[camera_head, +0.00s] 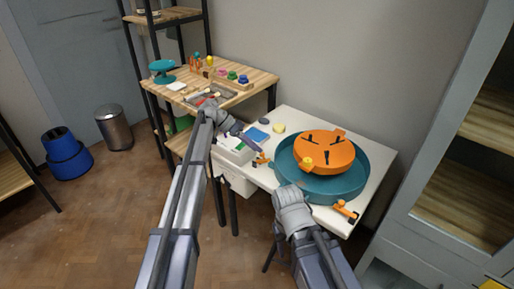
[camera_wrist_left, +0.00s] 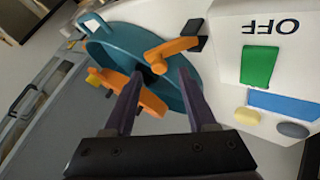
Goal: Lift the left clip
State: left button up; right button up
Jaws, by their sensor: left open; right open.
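The left clip (camera_head: 262,160) is a small orange lever at the near left rim of the teal splash pan (camera_head: 345,193). In the left wrist view the orange clip (camera_wrist_left: 172,49) lies beyond the fingertips, with a black piece at its end. My left gripper (camera_head: 253,146) is open and empty, just behind and left of the clip; its two fingers (camera_wrist_left: 160,76) point towards the pan and clip, not touching it as far as I can tell. My right gripper (camera_head: 273,252) hangs low in front of the table, open, partly hidden by its arm.
An orange disc (camera_head: 325,148) with black slots sits in the pan. Another orange clip (camera_head: 346,211) is at the pan's front right. A wooden shelf (camera_head: 255,80) stands left, a cabinet (camera_head: 410,215) right.

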pick_arm(q)
jog(key=p+v, duration=0.3)
jog(key=v, duration=0.2)
jog(key=shift+a+r, duration=0.2)
jog(key=d+r+m+y+p, duration=0.1)
jog(key=d+m+y+p, duration=0.1)
jog(key=m+p, duration=0.1)
jog(key=s+d+m+y+p, duration=0.1)
jog(key=d+m+y+p, duration=0.1)
jog(key=m, duration=0.3)
jog(key=d+r+m+t+y+p, duration=0.1)
jog(key=d+m+y+p, duration=0.2)
jog(key=m+y+p, duration=0.1)
jog(key=shift+s+d+r+m+p, duration=0.1)
jog(key=shift+s+r+m+p, duration=0.15)
jog(key=shift+m+p, duration=0.2)
jog(key=shift+w+d+r+m+y, duration=0.1)
jog(key=shift+d+r+m+y, duration=0.15)
jog(key=shift+m+y, duration=0.55)
jog(key=shift+a+f, duration=0.1)
